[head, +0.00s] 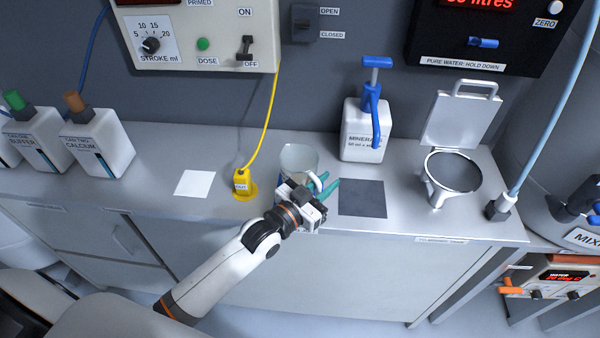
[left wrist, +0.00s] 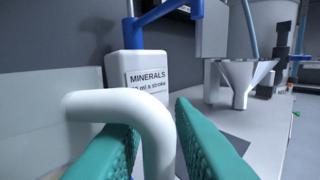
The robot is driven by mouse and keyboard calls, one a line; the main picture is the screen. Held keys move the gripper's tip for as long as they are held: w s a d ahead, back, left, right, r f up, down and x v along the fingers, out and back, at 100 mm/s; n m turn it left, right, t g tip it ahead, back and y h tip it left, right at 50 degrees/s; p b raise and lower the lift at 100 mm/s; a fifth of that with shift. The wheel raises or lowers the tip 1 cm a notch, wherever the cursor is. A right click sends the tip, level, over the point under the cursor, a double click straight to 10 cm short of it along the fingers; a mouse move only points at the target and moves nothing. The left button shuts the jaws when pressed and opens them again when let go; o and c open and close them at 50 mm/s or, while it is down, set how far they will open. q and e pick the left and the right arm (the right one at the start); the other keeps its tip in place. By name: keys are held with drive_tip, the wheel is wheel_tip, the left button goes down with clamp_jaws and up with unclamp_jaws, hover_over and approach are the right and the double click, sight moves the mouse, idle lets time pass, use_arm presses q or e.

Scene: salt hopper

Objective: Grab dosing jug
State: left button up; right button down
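The dosing jug (head: 298,158) is a clear, pale cup standing on the counter, partly hidden behind my left gripper (head: 326,190). Its white handle shows large in the left wrist view (left wrist: 125,108), a bent bar. The teal fingers of my left gripper stand apart on either side of the handle's upright part (left wrist: 160,155). A gap shows on the left of the handle, and the right finger is close to it; I cannot tell whether it touches. My right gripper is in neither view.
A white MINERALS can (head: 364,130) with a blue pump stands behind, right of the jug. A yellow OUT nozzle (head: 241,184) is on the left. A dark square mat (head: 362,198) and a steel hopper (head: 452,172) are on the right. A white square (head: 194,184) lies further left.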

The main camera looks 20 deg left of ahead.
use_arm(q)
drive_tip(key=shift+s, duration=0.1)
clamp_jaws()
drive_tip(key=shift+r, duration=0.15)
